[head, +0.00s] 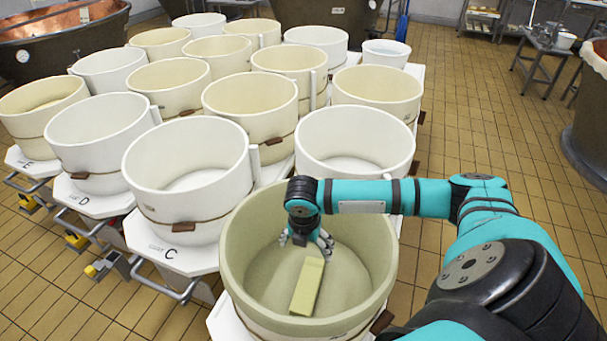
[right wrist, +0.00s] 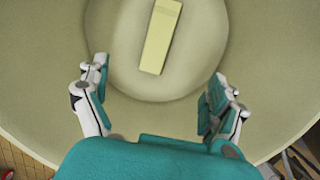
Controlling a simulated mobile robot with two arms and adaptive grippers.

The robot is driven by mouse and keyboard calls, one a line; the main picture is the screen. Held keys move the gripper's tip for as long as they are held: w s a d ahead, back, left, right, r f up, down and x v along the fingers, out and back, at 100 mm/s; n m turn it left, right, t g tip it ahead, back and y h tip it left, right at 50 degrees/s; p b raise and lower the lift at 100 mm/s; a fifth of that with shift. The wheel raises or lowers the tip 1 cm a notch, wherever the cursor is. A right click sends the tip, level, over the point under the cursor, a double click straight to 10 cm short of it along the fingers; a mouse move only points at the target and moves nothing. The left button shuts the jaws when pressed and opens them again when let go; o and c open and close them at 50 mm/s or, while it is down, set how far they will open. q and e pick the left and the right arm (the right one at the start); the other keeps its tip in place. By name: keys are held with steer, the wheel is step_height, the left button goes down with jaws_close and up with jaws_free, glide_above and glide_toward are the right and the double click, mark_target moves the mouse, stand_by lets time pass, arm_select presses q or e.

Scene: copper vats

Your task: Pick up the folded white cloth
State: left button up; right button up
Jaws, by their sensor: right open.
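The folded cloth (head: 308,287) is a narrow, pale cream-yellow block lying on the floor of the nearest cream vat (head: 240,262). It also shows in the right wrist view (right wrist: 161,37), at the top middle, with nothing on it. My right gripper (head: 306,240) is inside the vat, pointing down, just beyond the cloth's far end in the head view. In the right wrist view its fingers (right wrist: 157,78) are spread wide and empty, with the cloth ahead of the gap between them. I see no contact with the cloth. My left gripper is not in view.
The vat's high round wall surrounds my right gripper. Several white and cream vats, such as a white one (head: 187,212), stand close in rows to the left and behind. Large copper vats (head: 60,35) stand farther off. The tiled floor (head: 455,95) is open at the right.

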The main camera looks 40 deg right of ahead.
step_height(320, 180, down, 8)
steer(key=b, duration=0.7)
glide_above(308, 284)
steer(key=a, duration=0.1)
step_height(308, 284, down, 11)
steer(key=shift+s+r, duration=0.1)
steer(key=shift+d+f, duration=0.2)
steer(key=shift+f, duration=1.4)
steer(key=shift+d+f, duration=0.2)
steer(key=shift+f, duration=1.35)
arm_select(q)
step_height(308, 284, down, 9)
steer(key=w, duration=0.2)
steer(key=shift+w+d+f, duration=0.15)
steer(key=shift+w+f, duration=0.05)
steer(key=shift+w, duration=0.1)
arm_select(e)
steer(key=shift+r, duration=0.1)
steer(key=c, duration=1.4)
